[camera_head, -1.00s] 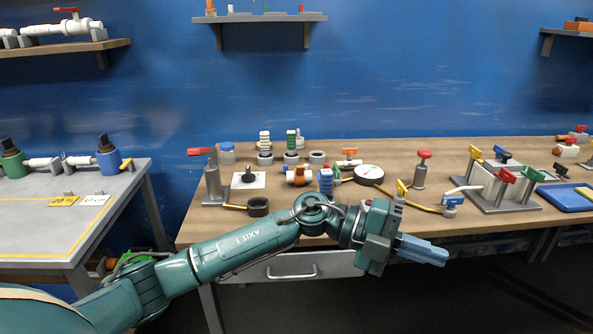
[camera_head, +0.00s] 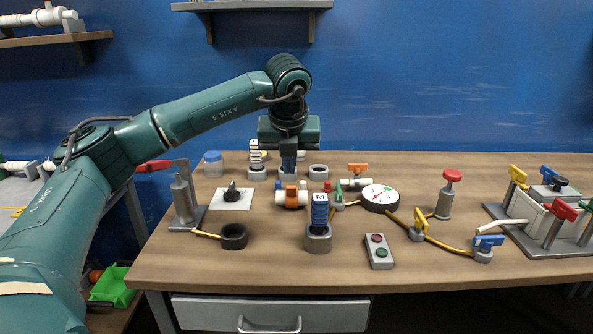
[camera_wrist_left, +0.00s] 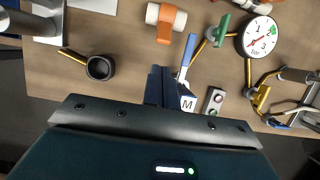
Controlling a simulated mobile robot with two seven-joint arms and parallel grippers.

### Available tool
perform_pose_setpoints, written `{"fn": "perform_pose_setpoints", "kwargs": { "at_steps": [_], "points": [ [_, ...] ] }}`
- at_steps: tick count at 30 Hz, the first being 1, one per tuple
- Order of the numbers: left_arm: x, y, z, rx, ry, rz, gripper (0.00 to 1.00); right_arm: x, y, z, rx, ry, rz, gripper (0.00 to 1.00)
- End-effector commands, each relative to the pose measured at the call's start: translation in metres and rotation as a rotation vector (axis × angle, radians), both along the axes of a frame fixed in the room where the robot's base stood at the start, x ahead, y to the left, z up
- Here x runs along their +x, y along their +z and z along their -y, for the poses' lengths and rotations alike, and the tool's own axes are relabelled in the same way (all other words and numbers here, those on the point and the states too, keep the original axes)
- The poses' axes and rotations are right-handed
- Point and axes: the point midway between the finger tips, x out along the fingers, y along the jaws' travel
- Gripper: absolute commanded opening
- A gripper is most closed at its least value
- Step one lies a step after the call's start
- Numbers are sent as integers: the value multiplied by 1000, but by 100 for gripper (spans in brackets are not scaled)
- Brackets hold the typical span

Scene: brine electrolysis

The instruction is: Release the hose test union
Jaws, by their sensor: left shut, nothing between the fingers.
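A white cylindrical fitting with an orange band (camera_head: 292,197) sits mid-table; it shows in the left wrist view too (camera_wrist_left: 165,20). No label marks it as the hose test union. A round gauge (camera_head: 380,197) with a yellow hose (camera_head: 448,243) lies to its right; the hose runs to a blue-handled valve (camera_head: 487,245). My left gripper (camera_head: 289,172) points down, shut and empty, appearing just above and behind the fitting in the head view. Its fingers (camera_wrist_left: 157,86) show below the fitting in the wrist view. Contact cannot be told. My right gripper is not in view.
A blue labelled piece (camera_head: 319,212) stands upright in a grey holder in front of the fitting. A button box (camera_head: 379,251), a black cup (camera_head: 233,236) and a red-handled post (camera_head: 184,200) stand nearby. The front table strip is mostly clear.

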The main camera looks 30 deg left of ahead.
Motion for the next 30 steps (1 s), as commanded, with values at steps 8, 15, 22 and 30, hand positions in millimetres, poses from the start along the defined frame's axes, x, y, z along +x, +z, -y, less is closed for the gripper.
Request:
{"fn": "perform_pose_setpoints", "kwargs": {
  "at_steps": [8, 15, 22, 30],
  "points": [
    [15, -49, -9, -1, -2, -5, 0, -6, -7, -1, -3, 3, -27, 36],
    [24, -76, -14, -3, -3, -1, 0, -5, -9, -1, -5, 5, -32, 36],
    [25, -81, -15, -3, -5, -2, 0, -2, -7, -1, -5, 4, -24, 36],
    [25, -80, -14, -5, -5, -5, 0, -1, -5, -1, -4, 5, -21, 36]
  ]
}}
